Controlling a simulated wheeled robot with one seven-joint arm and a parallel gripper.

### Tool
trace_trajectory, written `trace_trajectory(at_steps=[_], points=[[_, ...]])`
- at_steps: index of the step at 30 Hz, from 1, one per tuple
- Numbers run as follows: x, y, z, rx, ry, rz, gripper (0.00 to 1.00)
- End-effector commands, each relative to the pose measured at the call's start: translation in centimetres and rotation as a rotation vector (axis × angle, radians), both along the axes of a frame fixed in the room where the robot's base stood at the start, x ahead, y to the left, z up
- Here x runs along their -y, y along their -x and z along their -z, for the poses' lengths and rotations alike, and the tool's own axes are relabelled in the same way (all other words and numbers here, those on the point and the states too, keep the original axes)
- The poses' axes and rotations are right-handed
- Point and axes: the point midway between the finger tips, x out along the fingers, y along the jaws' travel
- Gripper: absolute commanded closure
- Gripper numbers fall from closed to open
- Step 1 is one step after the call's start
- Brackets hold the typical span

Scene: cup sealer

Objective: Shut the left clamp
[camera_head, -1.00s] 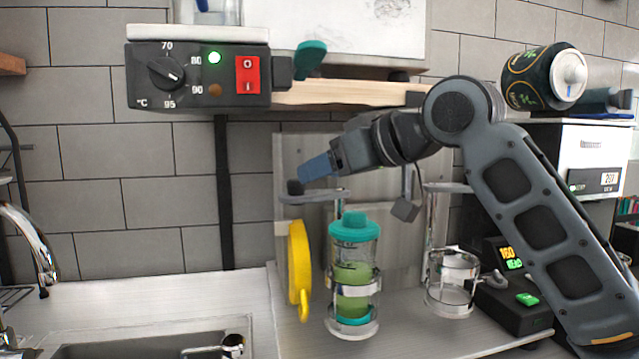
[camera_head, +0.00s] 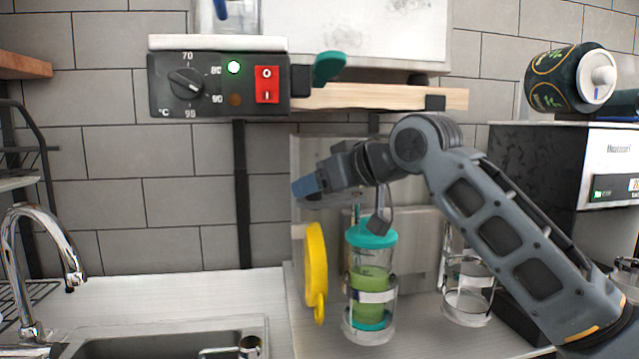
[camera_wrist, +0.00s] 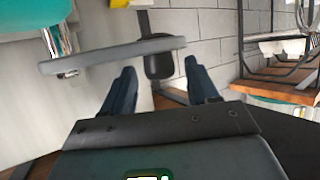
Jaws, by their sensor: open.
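The sealer's left station holds a clear cup (camera_head: 368,272) of green liquid with a teal lid, upright in its ring holder. Above it, a flat grey bar (camera_head: 335,203), apparently the left clamp's arm, is partly hidden behind my gripper. In the wrist view the bar (camera_wrist: 85,62) crosses just ahead of my fingers. A dark rounded piece (camera_wrist: 158,62) shows beyond it, between the fingertips. My gripper (camera_head: 308,184) is open and empty, its blue fingers beside the bar's left end; it also shows in the wrist view (camera_wrist: 163,75). Contact with the bar cannot be told.
A yellow ring-like part (camera_head: 316,268) hangs left of the cup. The right holder (camera_head: 468,290) looks empty. A control box (camera_head: 215,85) with a red switch and a wooden shelf (camera_head: 380,97) are above. A sink (camera_head: 170,340) and faucet (camera_head: 45,250) are left.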

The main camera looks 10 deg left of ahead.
Motion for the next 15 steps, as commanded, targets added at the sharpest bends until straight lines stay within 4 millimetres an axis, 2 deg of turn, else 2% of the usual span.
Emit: trace_trajectory(at_steps=[2, 15], points=[[0.0, 0.01, 0.0, 0.0, 0.0, 0.0, 0.44], [0.01, 0.03, -0.01, 0.0, 0.0, 0.0, 0.86]])
